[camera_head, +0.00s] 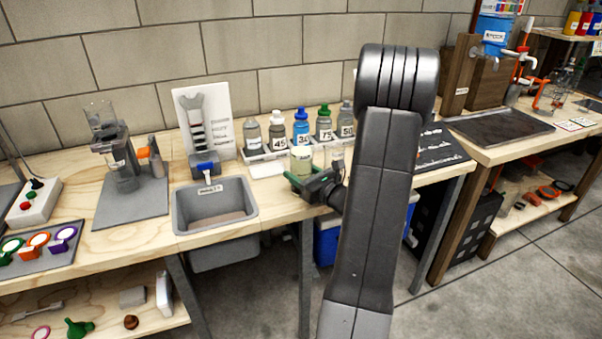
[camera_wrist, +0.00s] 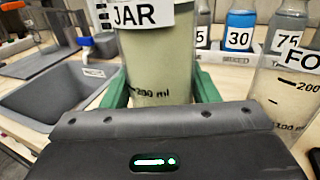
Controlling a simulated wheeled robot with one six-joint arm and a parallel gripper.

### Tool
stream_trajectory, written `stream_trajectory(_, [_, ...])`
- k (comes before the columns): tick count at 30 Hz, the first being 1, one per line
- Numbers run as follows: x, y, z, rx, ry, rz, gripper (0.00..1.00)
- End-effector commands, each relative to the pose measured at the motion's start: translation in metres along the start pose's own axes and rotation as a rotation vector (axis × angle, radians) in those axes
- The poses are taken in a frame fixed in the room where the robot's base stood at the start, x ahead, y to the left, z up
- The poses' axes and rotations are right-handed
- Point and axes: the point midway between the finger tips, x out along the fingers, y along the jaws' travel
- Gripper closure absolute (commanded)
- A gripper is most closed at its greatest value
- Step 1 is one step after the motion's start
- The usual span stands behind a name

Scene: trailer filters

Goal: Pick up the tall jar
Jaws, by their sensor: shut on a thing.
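The tall jar (camera_head: 301,160) holds pale greenish contents and stands at the front edge of the wooden bench, right of the sink. In the wrist view the jar (camera_wrist: 158,58) is upright and close in the middle, with a "JAR" label and a "200 ml" mark. My gripper (camera_head: 298,181) has green fingers, one on each side of the jar's lower part. In the wrist view my gripper (camera_wrist: 160,88) is shut on the jar. Whether the jar's base touches the bench is hidden.
A clear container (camera_wrist: 290,75) with a partly seen label stands close right of the jar. Several numbered bottles (camera_head: 301,127) stand in a white rack behind it. A grey sink (camera_head: 213,205) with a blue tap (camera_head: 205,168) is left. My arm hides part of the bench at right.

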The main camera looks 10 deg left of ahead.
Motion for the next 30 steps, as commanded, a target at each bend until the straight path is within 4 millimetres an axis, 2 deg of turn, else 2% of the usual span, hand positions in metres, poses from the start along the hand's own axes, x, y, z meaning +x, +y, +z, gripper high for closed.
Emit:
stream_trajectory(11, [0.0, 0.0, 0.016, -0.002, -0.003, 0.001, 0.84])
stream_trajectory(30, [0.0, 0.0, 0.07, -0.003, -0.003, 0.001, 0.84])
